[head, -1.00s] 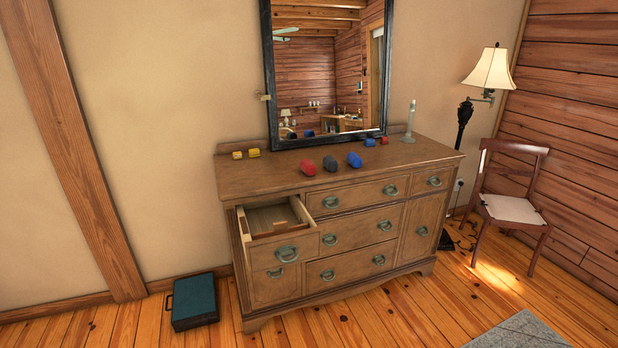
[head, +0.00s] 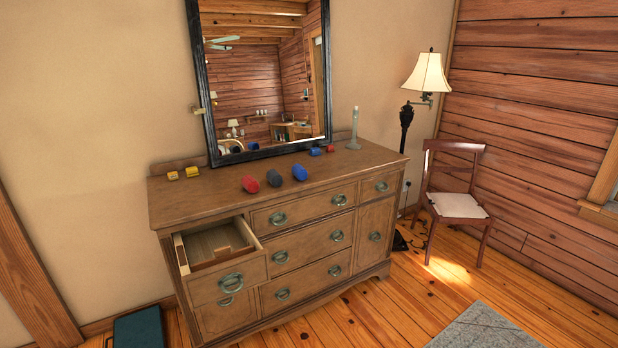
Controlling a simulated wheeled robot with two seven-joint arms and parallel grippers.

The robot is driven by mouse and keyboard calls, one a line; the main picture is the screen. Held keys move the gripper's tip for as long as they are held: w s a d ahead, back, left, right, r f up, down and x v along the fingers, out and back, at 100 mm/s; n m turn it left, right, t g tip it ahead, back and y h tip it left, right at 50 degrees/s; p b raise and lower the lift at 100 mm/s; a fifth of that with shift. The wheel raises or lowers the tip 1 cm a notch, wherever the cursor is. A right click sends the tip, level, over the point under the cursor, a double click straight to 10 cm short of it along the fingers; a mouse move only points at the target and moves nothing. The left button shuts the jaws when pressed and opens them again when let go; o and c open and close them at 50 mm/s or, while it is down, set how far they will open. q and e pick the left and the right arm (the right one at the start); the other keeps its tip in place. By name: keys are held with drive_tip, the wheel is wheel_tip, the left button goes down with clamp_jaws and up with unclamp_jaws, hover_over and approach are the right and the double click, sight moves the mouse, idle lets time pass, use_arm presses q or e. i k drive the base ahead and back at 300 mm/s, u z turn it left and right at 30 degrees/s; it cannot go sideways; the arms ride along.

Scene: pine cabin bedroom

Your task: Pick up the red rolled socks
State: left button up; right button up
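The red rolled socks (head: 250,184) lie on top of the wooden dresser (head: 215,205), near its front edge and left of the middle. Dark grey rolled socks (head: 274,178) and blue rolled socks (head: 299,173) lie in a row to their right, with small gaps between. The dresser's top left drawer (head: 228,269) is pulled open and has a divider inside; no socks show in it. Neither of my grippers is in the head view.
Yellow blocks (head: 183,174) lie at the back left of the dresser top. A candlestick (head: 354,130) stands at the back right near small blue and red things. A mirror (head: 203,95) stands behind. A teal case (head: 139,329) is on the floor at left; a chair (head: 460,205) is at right.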

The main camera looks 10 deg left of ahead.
sight(248, 183)
drive_tip(key=z, duration=0.65)
drive_tip(key=i, duration=1.3)
drive_tip(key=z, duration=0.35)
drive_tip(key=i, duration=1.2)
drive_tip(key=u, duration=0.4)
